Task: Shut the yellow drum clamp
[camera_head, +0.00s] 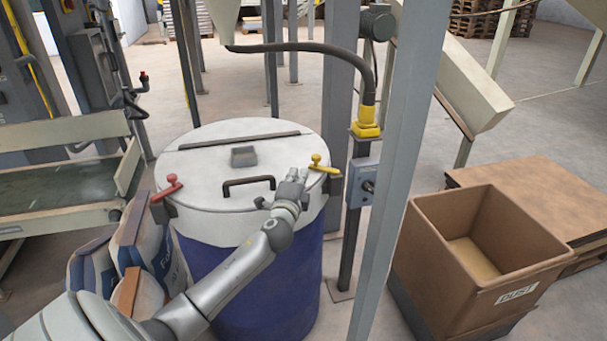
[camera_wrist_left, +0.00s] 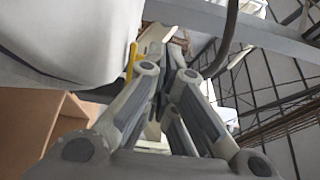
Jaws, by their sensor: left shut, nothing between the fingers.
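The yellow clamp (camera_head: 325,168) is at the right edge of the drum lid (camera_head: 215,160), with a short lever and round knob above a dark bracket. A yellow bar (camera_wrist_left: 131,62), which looks like its lever, stands beside my fingers in the left wrist view. My left gripper (camera_head: 297,174) is shut and empty, over the right part of the lid, just left of the yellow clamp. I cannot tell whether it touches the lever. The drum (camera_head: 275,290) has a blue lower body. A red clamp (camera_head: 168,188) is at the lid's left edge. My right gripper is not in view.
A black handle (camera_head: 248,182) stands on the lid. A grey post (camera_head: 395,170) and a switch box (camera_head: 362,183) are close right of the clamp. A brown dust bin (camera_head: 420,240) is at right. Filled sacks (camera_head: 145,250) stand left of the drum.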

